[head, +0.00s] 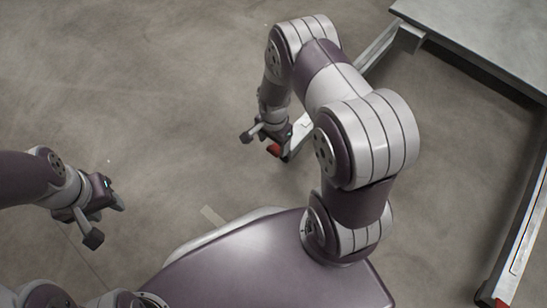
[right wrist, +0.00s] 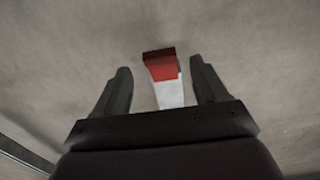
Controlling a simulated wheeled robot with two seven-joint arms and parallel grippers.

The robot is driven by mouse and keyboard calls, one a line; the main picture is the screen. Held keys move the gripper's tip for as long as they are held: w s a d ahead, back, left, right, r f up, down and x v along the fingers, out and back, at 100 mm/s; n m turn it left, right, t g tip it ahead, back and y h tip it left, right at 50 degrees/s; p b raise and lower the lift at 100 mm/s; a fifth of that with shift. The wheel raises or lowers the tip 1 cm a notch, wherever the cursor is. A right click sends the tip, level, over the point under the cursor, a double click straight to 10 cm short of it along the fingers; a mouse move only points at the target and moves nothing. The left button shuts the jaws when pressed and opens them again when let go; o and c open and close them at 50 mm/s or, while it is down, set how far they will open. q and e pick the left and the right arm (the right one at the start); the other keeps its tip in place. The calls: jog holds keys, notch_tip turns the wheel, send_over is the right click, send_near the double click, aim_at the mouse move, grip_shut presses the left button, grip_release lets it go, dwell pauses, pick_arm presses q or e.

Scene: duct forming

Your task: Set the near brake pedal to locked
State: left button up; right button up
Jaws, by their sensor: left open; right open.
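A red brake pedal (head: 274,150) sits low at the end of a pale frame leg, just beside my right gripper (head: 265,136) in the head view. In the right wrist view the red pedal (right wrist: 161,66) shows beyond and between the two spread dark fingers of the right gripper (right wrist: 160,88), with a white bar (right wrist: 169,94) running back from it. The right gripper is open and holds nothing; I cannot tell whether it touches the pedal. The pedal's tilt is unclear. My left gripper (head: 106,221) is open and empty above the floor at the left.
A grey-topped table or cart (head: 490,35) stands at the upper right on pale frame rails. A second red part (head: 501,303) shows at the lower end of its right rail (head: 524,235). My right arm hides part of the frame. The concrete floor (head: 140,90) at the left is clear.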

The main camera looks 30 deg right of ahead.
aim_at(273, 150)
notch_tip(273, 150, down, 6)
jog(key=b, duration=0.3)
jog(key=shift+r, duration=0.1)
pick_arm(q)
notch_tip(273, 150, down, 4)
jog(key=shift+f, duration=0.2)
pick_arm(e)
jog(key=shift+r, duration=0.1)
